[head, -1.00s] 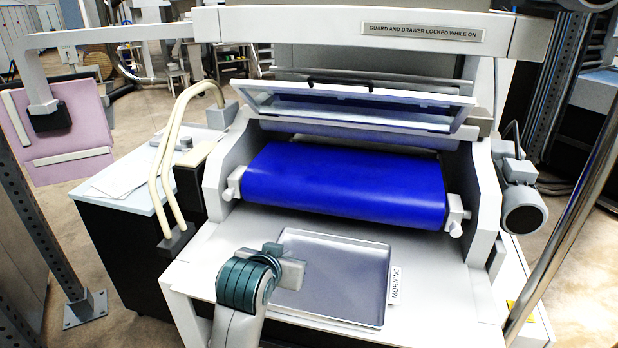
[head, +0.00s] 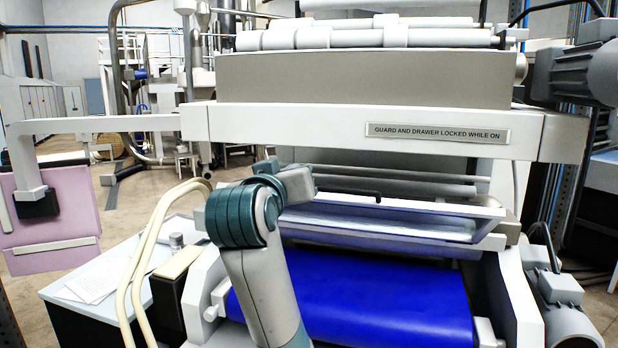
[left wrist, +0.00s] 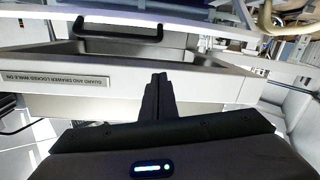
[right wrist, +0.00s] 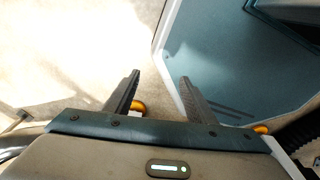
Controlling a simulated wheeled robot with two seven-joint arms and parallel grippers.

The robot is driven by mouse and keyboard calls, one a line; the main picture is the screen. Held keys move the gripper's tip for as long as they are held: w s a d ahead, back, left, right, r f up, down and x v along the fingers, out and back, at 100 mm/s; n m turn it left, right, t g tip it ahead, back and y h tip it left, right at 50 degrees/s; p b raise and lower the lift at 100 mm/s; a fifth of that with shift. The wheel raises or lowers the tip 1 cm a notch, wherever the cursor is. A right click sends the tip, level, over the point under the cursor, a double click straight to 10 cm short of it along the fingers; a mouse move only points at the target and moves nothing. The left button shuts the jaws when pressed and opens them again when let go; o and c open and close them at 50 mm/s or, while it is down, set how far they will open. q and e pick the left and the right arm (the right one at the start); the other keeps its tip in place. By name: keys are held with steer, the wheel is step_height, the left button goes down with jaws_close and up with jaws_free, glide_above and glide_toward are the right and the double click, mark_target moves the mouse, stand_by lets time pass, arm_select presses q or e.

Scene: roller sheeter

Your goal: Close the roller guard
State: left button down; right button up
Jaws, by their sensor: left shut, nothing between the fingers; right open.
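My left gripper (left wrist: 158,80) is shut and empty, apart from the handle. In the head view, my left arm rises in front of the machine and hides the left end of the guard; its fingertips are not clearly visible there. My right gripper (right wrist: 157,88) is open and empty in the right wrist view, away from the guard.
A white crossbar (head: 350,130) with a label plate (head: 438,133) spans the machine above the guard. A pink panel (head: 50,215) hangs at left. Cream curved tubes (head: 150,250) stand beside the roller. A blue-grey surface (right wrist: 220,60) lies near my right gripper, above bare floor.

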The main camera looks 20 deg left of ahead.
steer(key=s+d, duration=0.1)
steer(key=s, duration=0.5)
arm_select(q)
steer(key=p+x, duration=0.5)
steer(key=x, duration=0.3)
steer(key=f+p, duration=0.1)
steer(key=d+f+p, duration=0.1)
steer(key=f, duration=0.1)
steer(key=shift+f, duration=0.15)
arm_select(e)
step_height(320, 180, up, 7)
steer(key=w, duration=0.2)
steer(key=shift+w+d, duration=0.2)
steer(key=shift+w, duration=0.1)
arm_select(q)
steer(key=shift+s+f, duration=0.1)
arm_select(e)
steer(key=shift+f, duration=0.1)
